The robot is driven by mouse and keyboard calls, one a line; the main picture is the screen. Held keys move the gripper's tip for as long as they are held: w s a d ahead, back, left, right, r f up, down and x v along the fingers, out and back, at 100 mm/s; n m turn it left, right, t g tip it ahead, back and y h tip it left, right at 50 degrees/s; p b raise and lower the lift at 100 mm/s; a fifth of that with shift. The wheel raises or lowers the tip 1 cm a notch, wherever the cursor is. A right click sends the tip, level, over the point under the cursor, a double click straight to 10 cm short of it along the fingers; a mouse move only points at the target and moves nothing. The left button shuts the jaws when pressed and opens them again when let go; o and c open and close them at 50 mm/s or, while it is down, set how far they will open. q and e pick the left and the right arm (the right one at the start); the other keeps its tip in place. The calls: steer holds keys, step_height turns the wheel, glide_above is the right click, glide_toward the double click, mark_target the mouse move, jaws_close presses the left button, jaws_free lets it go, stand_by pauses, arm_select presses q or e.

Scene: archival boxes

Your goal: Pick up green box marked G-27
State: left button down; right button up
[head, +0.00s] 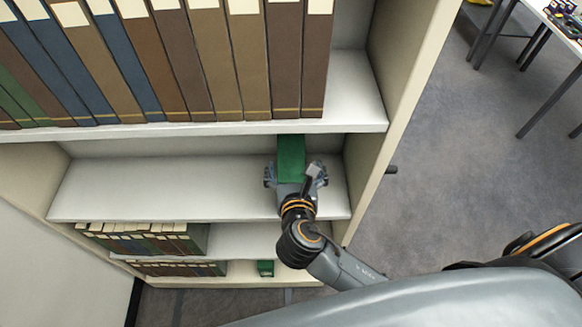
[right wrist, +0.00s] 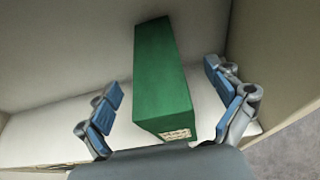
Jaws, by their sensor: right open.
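A green box (head: 291,155) stands on the middle shelf near its right end in the head view. In the right wrist view the green box (right wrist: 162,75) stands between my open fingers, with a pale label low on its near end; the label's text is too small to read. My right gripper (head: 294,174) reaches into that shelf, one finger on each side of the box. In the right wrist view the right gripper (right wrist: 166,110) is open, with a gap between each blue finger pad and the box. My left gripper is not in view.
The shelf unit's right side wall (head: 388,110) is close to the right of my gripper. Brown, blue and green boxes (head: 205,60) fill the shelf above. Lower shelves hold more boxes (head: 150,238) and another green box (head: 265,268). The middle shelf (head: 150,185) is bare to the left.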

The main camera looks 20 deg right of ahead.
mark_target(291, 152)
steer(key=shift+w+f, duration=0.1)
steer(key=shift+w, duration=0.1)
steer(key=b+x, duration=0.2)
steer(key=b, duration=0.1)
steer(key=b+x, duration=0.2)
steer(key=shift+w+a+f, duration=0.1)
steer(key=shift+a+f, duration=0.15)
steer(key=shift+a, duration=0.05)
steer(key=shift+w+d+f+b, duration=0.15)
steer(key=shift+w+b, duration=0.15)
steer(key=shift+w, duration=0.2)
steer(key=shift+s, duration=0.1)
steer(key=c, duration=1.8)
steer(key=shift+r, duration=0.25)
steer(key=shift+c, duration=0.5)
